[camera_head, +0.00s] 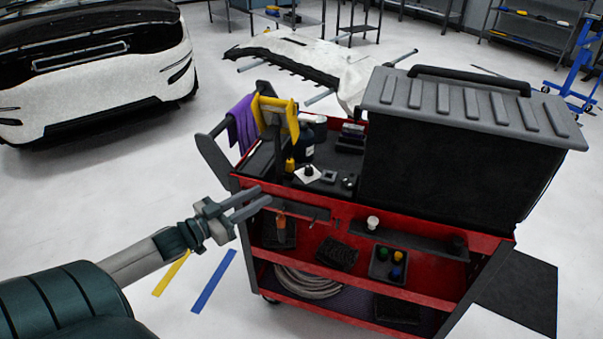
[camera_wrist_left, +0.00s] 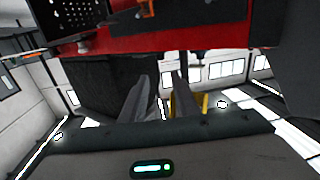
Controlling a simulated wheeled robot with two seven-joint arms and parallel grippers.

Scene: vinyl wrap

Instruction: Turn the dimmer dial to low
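A small white plate with a dark round knob (camera_head: 308,174) lies on the cart's top tray; it may be the dimmer dial, but it is too small to read its setting. My left gripper (camera_head: 264,195) is at the cart's left front edge, in front of and left of that plate, apart from it. Its two fingers are parted with nothing between them. They also show parted in the left wrist view (camera_wrist_left: 160,80), where I cannot make out the dial. My right gripper is not in view.
The red cart (camera_head: 340,270) holds a large black box with a grey lid (camera_head: 470,100) at right. A white knob (camera_head: 373,222) sits on the front ledge.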

